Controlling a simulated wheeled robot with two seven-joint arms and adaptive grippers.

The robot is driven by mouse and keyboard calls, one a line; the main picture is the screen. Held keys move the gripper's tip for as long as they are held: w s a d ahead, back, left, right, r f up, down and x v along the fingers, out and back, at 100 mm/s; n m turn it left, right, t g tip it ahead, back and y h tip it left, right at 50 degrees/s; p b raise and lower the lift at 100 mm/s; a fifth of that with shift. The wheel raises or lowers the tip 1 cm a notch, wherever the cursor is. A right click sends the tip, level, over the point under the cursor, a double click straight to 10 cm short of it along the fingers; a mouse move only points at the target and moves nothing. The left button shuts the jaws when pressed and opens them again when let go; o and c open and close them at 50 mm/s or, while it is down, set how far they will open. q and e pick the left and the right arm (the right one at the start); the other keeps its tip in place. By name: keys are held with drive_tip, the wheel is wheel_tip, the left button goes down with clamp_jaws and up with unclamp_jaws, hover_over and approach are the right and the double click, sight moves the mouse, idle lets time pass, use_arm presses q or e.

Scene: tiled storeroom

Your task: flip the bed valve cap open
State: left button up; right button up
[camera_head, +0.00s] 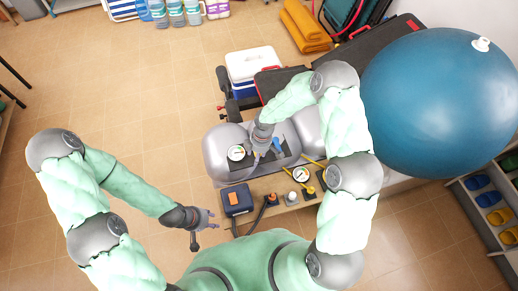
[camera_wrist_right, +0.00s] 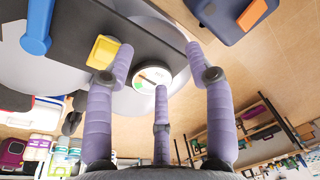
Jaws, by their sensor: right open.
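In the right wrist view the panel (camera_wrist_right: 80,25) carries a small yellow block-like piece (camera_wrist_right: 103,50), a blue handle-like part (camera_wrist_right: 38,25) and a round white gauge (camera_wrist_right: 152,76). My right gripper (camera_head: 264,157) is open and empty above the panel. Its three fingers (camera_wrist_right: 160,72) spread around the gauge in view, the left finger partly covering the yellow piece. My left gripper (camera_head: 208,228) is open and empty, left of the bench.
A big blue ball (camera_head: 440,100) bulges at the right. A white-lidded cooler (camera_head: 253,62) and dark cases stand behind. The tiled floor at left is clear.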

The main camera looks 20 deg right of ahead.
drive_tip(key=w+d+r+n+h, duration=0.2)
drive_tip(key=w+d+r+n, duration=0.15)
drive_tip(key=w, duration=0.25)
drive_tip(key=shift+n, duration=0.25)
drive_tip(key=f, duration=0.3)
drive_tip(key=f+b, duration=0.1)
drive_tip(key=f, duration=0.2)
drive_tip(key=f+b, duration=0.1)
drive_tip(key=f, duration=0.2)
drive_tip(key=shift+s+a+f, duration=0.15)
drive_tip(key=shift+a+f, duration=0.2)
drive_tip(key=shift+f, duration=0.05)
clamp_jaws()
